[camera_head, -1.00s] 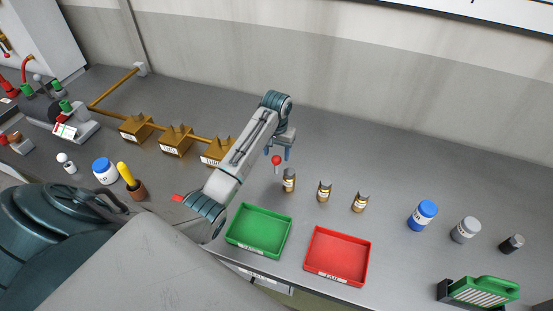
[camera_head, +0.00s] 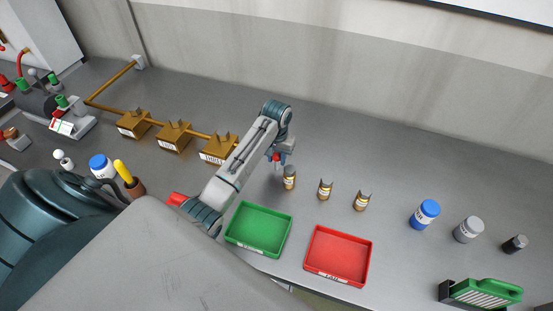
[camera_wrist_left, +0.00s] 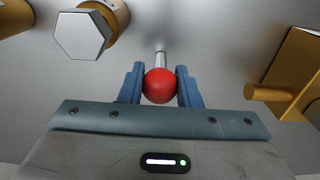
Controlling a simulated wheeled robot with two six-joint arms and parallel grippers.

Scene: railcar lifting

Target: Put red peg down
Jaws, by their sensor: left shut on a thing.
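The red peg (camera_head: 276,157) has a round red head. It shows between the fingers of my left gripper (camera_head: 279,160), close above the grey bench. In the left wrist view, the red head (camera_wrist_left: 160,86) sits between the two blue fingers of my left gripper (camera_wrist_left: 160,90), which is shut on it. A thin metal shank (camera_wrist_left: 160,61) extends beyond the head. I cannot tell whether its tip touches the bench. My right gripper is not in view.
Brass-coloured blocks (camera_head: 217,150) stand to the left. A green tray (camera_head: 284,238) and a red tray (camera_head: 368,262) lie in front. Bench behind the bottles is clear.

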